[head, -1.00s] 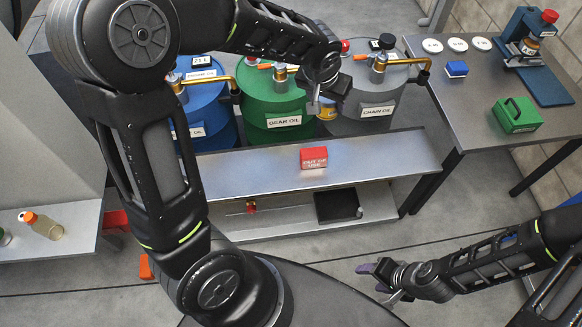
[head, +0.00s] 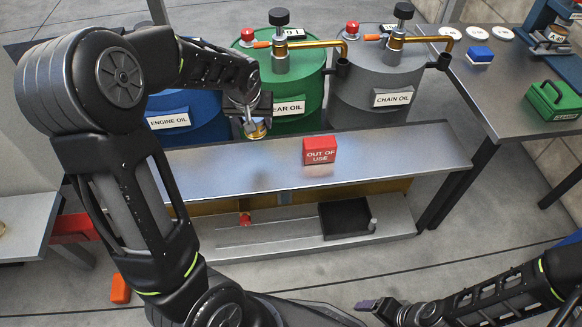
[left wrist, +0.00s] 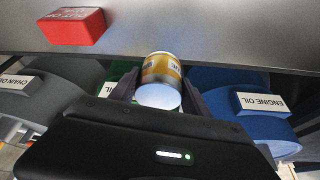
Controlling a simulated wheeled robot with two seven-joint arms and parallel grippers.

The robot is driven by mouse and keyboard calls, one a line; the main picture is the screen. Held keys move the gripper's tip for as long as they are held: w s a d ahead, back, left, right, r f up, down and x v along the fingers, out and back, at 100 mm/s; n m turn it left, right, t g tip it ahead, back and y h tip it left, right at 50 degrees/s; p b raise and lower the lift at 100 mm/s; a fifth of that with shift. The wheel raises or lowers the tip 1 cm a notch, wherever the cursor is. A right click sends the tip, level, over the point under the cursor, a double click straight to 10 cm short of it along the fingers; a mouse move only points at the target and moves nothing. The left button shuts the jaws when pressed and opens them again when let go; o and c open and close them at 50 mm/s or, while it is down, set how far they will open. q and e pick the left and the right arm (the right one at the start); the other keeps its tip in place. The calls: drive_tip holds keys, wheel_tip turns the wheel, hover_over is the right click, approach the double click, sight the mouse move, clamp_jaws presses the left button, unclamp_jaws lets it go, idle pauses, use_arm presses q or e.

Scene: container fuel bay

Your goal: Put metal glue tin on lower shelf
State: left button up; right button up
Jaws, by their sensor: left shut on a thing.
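A small metal tin with a yellow-orange label, which I take for the glue tin (head: 256,129), is in my left gripper (head: 252,118). It also shows in the left wrist view (left wrist: 161,75), between the two fingers (left wrist: 160,88). The gripper is shut on it and holds it above the back of the upper shelf (head: 230,168), in front of the green drum. The lower shelf (head: 280,233) is below, partly covered by the upper one. My right gripper (head: 372,308) is low at the bottom of the head view; its jaws are too unclear to read.
A red "OUT OF USE" block (head: 320,150) stands on the upper shelf. On the lower shelf are a black tray (head: 345,218) and a small red item (head: 245,219). Blue (head: 195,130), green (head: 300,85) and grey (head: 365,75) drums stand behind.

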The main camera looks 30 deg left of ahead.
use_arm(q)
drive_tip(key=shift+r, duration=0.1)
drive_tip(key=shift+f+b, duration=0.85)
drive_tip(key=shift+f, duration=2.3)
drive_tip(key=shift+f, duration=0.1)
drive_tip(key=shift+f+b, duration=0.55)
drive_tip(key=shift+f, duration=1.2)
drive_tip(key=shift+f, duration=0.15)
drive_tip(key=o, duration=1.5)
drive_tip(key=shift+o, duration=0.2)
